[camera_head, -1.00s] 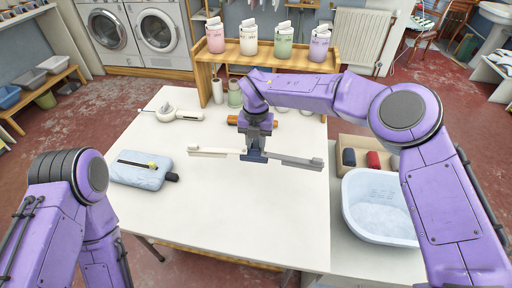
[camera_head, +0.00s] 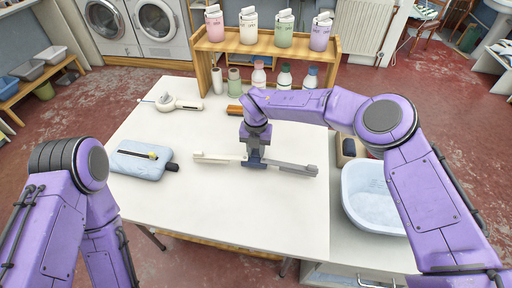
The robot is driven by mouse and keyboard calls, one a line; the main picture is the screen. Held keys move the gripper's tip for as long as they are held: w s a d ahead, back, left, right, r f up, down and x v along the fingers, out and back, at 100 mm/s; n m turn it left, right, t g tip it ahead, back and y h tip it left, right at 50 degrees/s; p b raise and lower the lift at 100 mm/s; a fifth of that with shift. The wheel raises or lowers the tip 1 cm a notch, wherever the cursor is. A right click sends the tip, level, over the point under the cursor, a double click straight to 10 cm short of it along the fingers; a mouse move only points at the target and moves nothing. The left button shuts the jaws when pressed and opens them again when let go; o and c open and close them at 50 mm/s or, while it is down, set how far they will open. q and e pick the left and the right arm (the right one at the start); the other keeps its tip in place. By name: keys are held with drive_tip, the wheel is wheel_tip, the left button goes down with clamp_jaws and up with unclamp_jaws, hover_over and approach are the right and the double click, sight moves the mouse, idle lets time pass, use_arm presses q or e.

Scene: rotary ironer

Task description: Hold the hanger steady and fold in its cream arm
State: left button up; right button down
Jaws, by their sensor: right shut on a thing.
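The hanger has a dark blue centre piece (camera_head: 255,160), a cream arm (camera_head: 216,159) reaching left and a grey arm (camera_head: 291,168) reaching right. Both arms are spread outward. My right gripper (camera_head: 255,150) comes down from above and is shut on the hanger's centre piece, just over the white table. Its fingertips are partly hidden by the wrist. My left arm stands at the lower left, and its gripper is out of view.
A light blue pouch (camera_head: 141,161) lies on the white table (camera_head: 220,205) to the left. A white handled tool (camera_head: 174,103) lies behind it. A pale blue basin (camera_head: 372,195) is at the right. A wooden shelf (camera_head: 205,70) with bottles stands at the back. The front table area is clear.

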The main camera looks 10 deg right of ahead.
drive_tip(key=shift+f, duration=0.8)
drive_tip(key=shift+f, duration=0.15)
drive_tip(key=c, duration=1)
unclamp_jaws()
drive_tip(key=shift+r, duration=0.3)
clamp_jaws()
